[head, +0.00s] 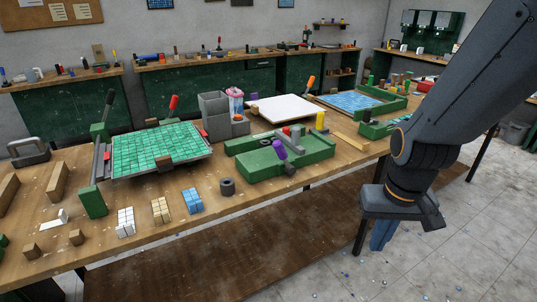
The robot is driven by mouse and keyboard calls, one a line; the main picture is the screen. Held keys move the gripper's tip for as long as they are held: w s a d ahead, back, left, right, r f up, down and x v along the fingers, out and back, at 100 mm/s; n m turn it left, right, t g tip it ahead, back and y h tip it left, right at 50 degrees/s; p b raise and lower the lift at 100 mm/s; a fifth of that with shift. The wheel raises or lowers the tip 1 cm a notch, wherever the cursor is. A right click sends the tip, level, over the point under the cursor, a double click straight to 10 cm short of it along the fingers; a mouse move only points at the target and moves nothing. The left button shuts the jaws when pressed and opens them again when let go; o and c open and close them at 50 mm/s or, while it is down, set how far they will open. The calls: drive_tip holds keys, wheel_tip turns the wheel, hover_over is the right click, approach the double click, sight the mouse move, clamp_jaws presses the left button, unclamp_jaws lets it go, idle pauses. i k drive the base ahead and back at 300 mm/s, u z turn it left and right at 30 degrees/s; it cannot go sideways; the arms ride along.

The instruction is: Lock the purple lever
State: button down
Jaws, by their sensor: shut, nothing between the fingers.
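The purple lever (280,149) is a short purple handle, tilted, on a green fixture (262,168) near the front edge of the wooden workbench. A dark round part (289,169) lies at its lower end. Whether the lever is locked cannot be made out at this size. My gripper (381,237) points down with its blue fingers shut and empty. It hangs in front of the bench, to the right of the lever and well apart from it.
Beside the lever stand a yellow post (320,120) and a red-tipped part (286,131). A green mosaic sheet (155,150) lies in a frame on the left. Tile stacks (161,210) and a dark ring (227,187) line the front. A white board (285,108) lies behind.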

sight(277, 145)
drive_tip(key=u, duration=1.1)
drive_tip(key=i, duration=0.6)
drive_tip(key=z, duration=1.1)
